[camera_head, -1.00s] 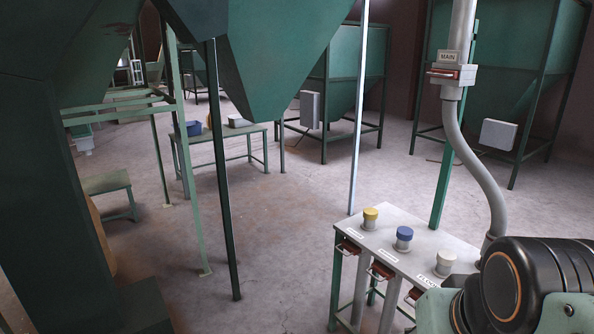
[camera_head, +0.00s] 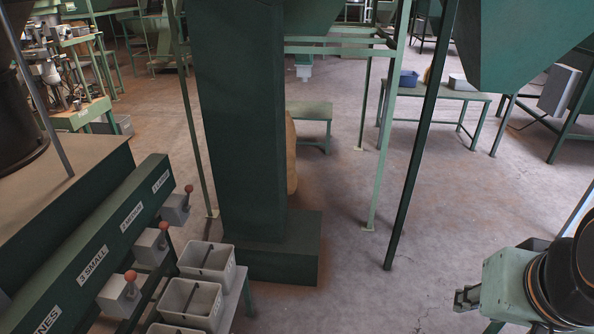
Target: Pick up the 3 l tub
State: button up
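Several pale grey open tubs stand in a row at the lower left: a far one (camera_head: 207,261), a middle one (camera_head: 190,303) and a near one (camera_head: 172,329) cut by the bottom edge. A blue tub (camera_head: 408,80) and a pale container (camera_head: 461,83) stand on a green table at the back right. No volume mark is readable, so I cannot tell which tub is the 3 l one. Part of my arm shows at the lower right, far from the grey tubs.
A green panel (camera_head: 85,262) with labels such as "3 SMALL" and red-knobbed levers (camera_head: 152,245) stands left of the grey tubs. A thick dark green post (camera_head: 240,120) rises just behind them. The floor (camera_head: 345,270) between the post and my arm is clear.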

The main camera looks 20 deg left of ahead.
aim_at(209, 262)
jog(key=i+u, duration=0.9)
jog(key=i+j+u, duration=0.1)
jog(key=u, duration=0.25)
jog(key=i+u, duration=0.5)
jog(key=u, duration=0.2)
jog(key=i+z, duration=0.2)
jog(key=z, duration=7.05)
